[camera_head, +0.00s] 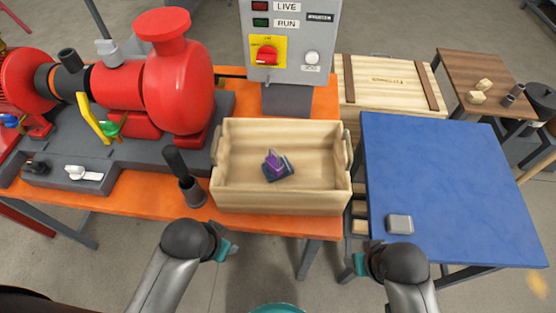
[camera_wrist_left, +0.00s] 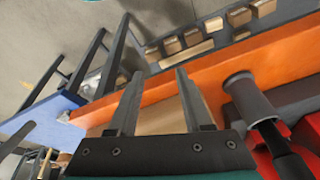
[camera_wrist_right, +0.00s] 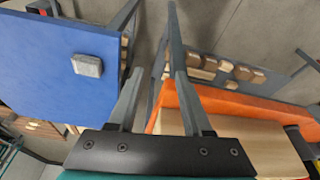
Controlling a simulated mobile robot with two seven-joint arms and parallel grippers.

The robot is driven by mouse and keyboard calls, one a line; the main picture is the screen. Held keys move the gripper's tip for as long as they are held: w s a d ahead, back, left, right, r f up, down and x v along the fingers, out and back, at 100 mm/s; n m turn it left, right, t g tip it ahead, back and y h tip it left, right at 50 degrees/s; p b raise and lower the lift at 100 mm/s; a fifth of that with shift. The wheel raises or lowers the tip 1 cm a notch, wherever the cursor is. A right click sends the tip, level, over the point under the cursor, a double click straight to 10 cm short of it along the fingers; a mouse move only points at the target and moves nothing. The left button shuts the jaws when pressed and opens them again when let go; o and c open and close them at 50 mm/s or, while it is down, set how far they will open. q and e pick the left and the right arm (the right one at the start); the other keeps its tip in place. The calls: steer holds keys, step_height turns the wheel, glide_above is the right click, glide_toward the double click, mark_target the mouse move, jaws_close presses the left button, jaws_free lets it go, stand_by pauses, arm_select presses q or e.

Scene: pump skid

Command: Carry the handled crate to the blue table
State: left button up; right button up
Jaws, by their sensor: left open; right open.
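The handled crate (camera_head: 282,201) is a light wooden open box with a handle on each short side. It stands upright on the orange bench (camera_head: 130,207) and holds a small purple object on a dark base (camera_head: 277,165). The blue table (camera_head: 440,165) is to its right. My left gripper (camera_head: 226,249) is open and empty, in front of the crate's left part. My right gripper (camera_head: 357,266) is open and empty, in front of its right end. The crate's wood partly shows between the fingers in the left wrist view (camera_wrist_left: 160,118) and beside them in the right (camera_wrist_right: 250,142).
A grey block (camera_head: 399,224) lies on the blue table's near left corner; the rest of its top is clear. A red pump (camera_head: 178,85) and a dark upright handle (camera_head: 183,175) are left of the crate. A control box (camera_head: 290,40) stands behind it.

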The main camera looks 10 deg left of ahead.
arm_select(q)
steer(key=w+d+r+m+t+p, duration=0.1)
steer(key=w+d+r+m, duration=0.1)
steer(key=w+r+m, duration=0.4)
steer(key=w+d+r+m+p, duration=0.1)
steer(key=w+d+r+m, duration=0.1)
steer(key=r+m, duration=0.7)
arm_select(e)
steer(key=w+r, duration=0.4)
steer(key=r, duration=0.4)
steer(key=w+r, duration=0.3)
steer(key=r, duration=0.4)
arm_select(q)
steer(key=m+y, duration=0.3)
steer(key=m, duration=1.3)
glide_toward(216, 137)
steer(key=v, duration=0.4)
arm_select(e)
steer(key=m+t+y, duration=0.1)
steer(key=y, duration=0.1)
glide_toward(350, 147)
steer(key=s+v, duration=0.1)
steer(key=v, duration=0.3)
arm_select(q)
steer(key=shift+s+r+m, duration=0.1)
steer(key=shift+r+m, duration=0.1)
steer(key=shift+m, duration=0.2)
arm_select(e)
steer(key=shift+w+d+r, duration=0.15)
steer(key=shift+w+r, duration=0.05)
